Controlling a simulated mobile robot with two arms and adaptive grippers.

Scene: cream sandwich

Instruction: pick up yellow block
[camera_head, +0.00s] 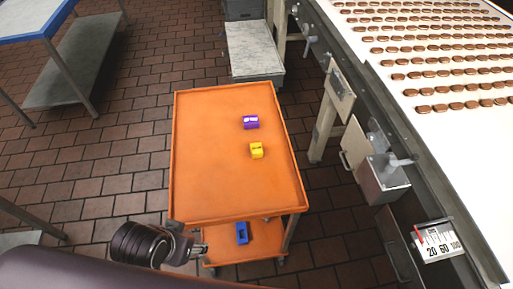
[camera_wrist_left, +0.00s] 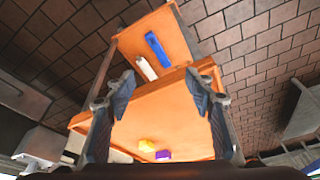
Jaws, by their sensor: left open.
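The yellow block (camera_head: 257,150) lies on the orange cart's top tray (camera_head: 215,150), right of its middle. It also shows in the left wrist view (camera_wrist_left: 147,146), low between the fingers and well beyond them. My left gripper (camera_head: 202,248) is at the cart's near left corner, apart from the block. In the left wrist view its two fingers (camera_wrist_left: 160,77) are spread, with nothing between them. My right gripper is in neither view.
A purple block (camera_head: 251,122) lies just behind the yellow one. A blue block (camera_head: 242,232) lies on the cart's lower shelf; a white piece (camera_wrist_left: 146,68) shows beside it. A conveyor (camera_head: 440,60) with rows of brown biscuits runs along the right. The tray's left half is clear.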

